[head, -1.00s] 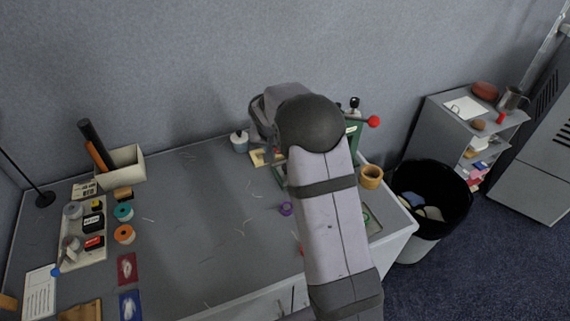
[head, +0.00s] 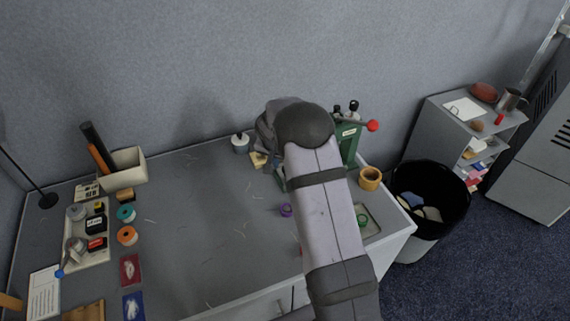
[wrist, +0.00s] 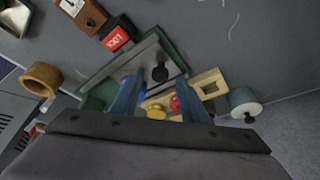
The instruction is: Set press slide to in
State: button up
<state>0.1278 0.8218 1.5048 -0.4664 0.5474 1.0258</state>
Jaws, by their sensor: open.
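The green press (head: 348,139) stands at the back right of the table in the head view, partly hidden by my arm. It has a red ball (head: 372,125) on a lever and black knobs (head: 353,106) on top. In the wrist view I look down on its green frame (wrist: 101,72) and a grey metal plate with a black knob (wrist: 160,73), which looks like the slide. My gripper (wrist: 158,84) is open, its two blue-grey fingers on either side of that knob. I cannot tell whether they touch it. The head view hides the fingers behind my arm.
A wooden block (wrist: 208,84) and a white-and-grey jar (wrist: 244,103) sit close beside the press. A tan ring (wrist: 41,79) and a red-and-black box (wrist: 115,38) are also near. A black bin (head: 430,190) stands off the table's right end. The table's middle is mostly clear.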

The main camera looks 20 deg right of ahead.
jog(key=shift+x, duration=0.85)
grip_shut()
jog(key=d+b, duration=0.1)
jog(key=d, duration=0.8)
jog(key=shift+d, duration=0.15)
jog(key=shift+d+r, duration=0.1)
jog(key=shift+d, duration=0.45)
grip_release()
jog(key=shift+d, duration=0.1)
jog(key=shift+b, duration=0.3)
jog(key=b+v, duration=0.2)
jog(key=v, duration=0.5)
